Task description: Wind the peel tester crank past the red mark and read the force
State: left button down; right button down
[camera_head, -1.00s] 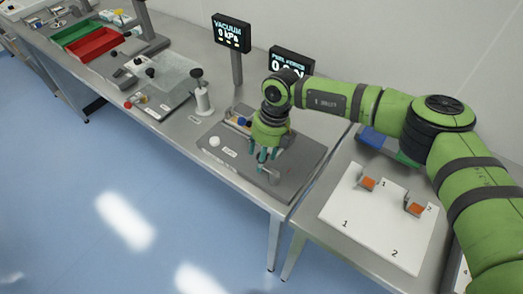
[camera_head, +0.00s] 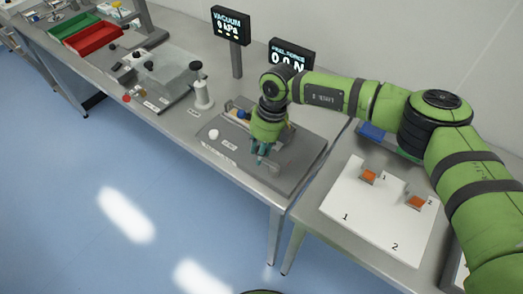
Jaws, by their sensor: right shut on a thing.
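The peel tester is a grey plate (camera_head: 308,150) on the metal bench, with a white round knob (camera_head: 213,134) at its left. My right gripper (camera_head: 260,158) points down over the plate's front part, its teal fingers shut on the peel tester crank. The fingers and wrist hide most of the crank, and a small grey piece shows just right of the fingertips. The peel force display (camera_head: 291,56) behind my arm reads about 0.0 N, its lower part covered. I cannot make out the red mark. My left gripper is out of view.
A vacuum display (camera_head: 230,25) on a post reads 0 kPa. Red (camera_head: 94,40) and green (camera_head: 74,27) trays lie farther left. A white board (camera_head: 345,213) with orange pieces lies at right.

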jog(key=n+b, duration=0.1)
jog(key=b, duration=0.1)
jog(key=n+b, duration=0.1)
jog(key=b, duration=0.1)
jog(key=s+n+b, duration=0.1)
jog(key=n+b, duration=0.1)
jog(key=shift+a+f+g, duration=0.3)
jog(key=shift+a, duration=0.1)
jog(key=shift+s+d+r+n+g+h+b, duration=0.15)
jog(key=shift+s+n+h+b, duration=0.45)
jog(key=shift+n+b, duration=1.45)
jog(key=shift+s+d+r+n+g+h+b, duration=0.1)
jog(key=shift+s+d+n+h+b, duration=0.15)
jog(key=shift+s+n+b, duration=1.2)
jog(key=shift+s+d+r+n+g+h+b, duration=0.15)
jog(key=shift+s+d+n+h+b, duration=0.15)
jog(key=shift+n+b, duration=2.25)
jog(key=c, duration=0.9)
grip_release()
jog(key=shift+c, duration=0.2)
